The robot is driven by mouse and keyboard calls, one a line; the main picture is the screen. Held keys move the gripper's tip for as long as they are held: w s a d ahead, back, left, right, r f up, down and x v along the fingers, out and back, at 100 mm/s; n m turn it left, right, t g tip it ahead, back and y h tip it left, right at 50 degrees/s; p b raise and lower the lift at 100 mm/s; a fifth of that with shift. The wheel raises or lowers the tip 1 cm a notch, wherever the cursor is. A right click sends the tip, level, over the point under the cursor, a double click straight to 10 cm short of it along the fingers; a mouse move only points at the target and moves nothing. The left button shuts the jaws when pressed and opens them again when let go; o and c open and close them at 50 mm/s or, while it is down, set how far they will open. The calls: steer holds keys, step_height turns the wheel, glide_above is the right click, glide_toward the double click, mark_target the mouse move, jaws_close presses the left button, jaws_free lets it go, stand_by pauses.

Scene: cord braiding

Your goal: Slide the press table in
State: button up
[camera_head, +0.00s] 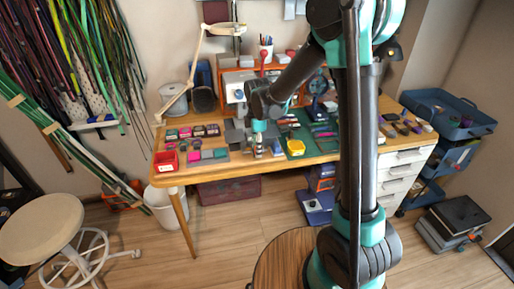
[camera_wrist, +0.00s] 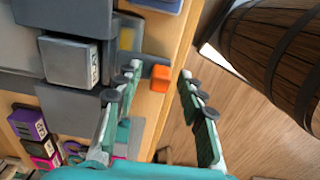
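In the wrist view, a grey press (camera_wrist: 72,62) with a pale labelled block lies at the left. A grey bar beside it ends in an orange knob (camera_wrist: 160,77) near the wooden table edge. I take this to be the press table's handle. My gripper (camera_wrist: 161,72) is open, with one finger on each side of the knob in the picture. Whether a finger touches it, I cannot tell. In the head view my gripper (camera_head: 267,147) points down at the bench's front edge, beside the grey press (camera_head: 235,135). My arm hides part of the bench.
A wooden barrel (camera_wrist: 270,40) stands close to the bench's front. A stool (camera_head: 40,228) and blue cart (camera_head: 449,115) stand farther out.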

jaws_close()
steer(key=shift+w, duration=0.1)
steer(key=w, duration=0.2)
steer(key=w+a, duration=0.1)
steer(key=w, duration=0.2)
steer(key=w+a, duration=0.1)
steer(key=w, duration=0.2)
steer(key=shift+w+a, duration=0.2)
jaws_free()
steer(key=shift+r, duration=0.1)
step_height(320, 180, up, 12)
stand_by(0.6)
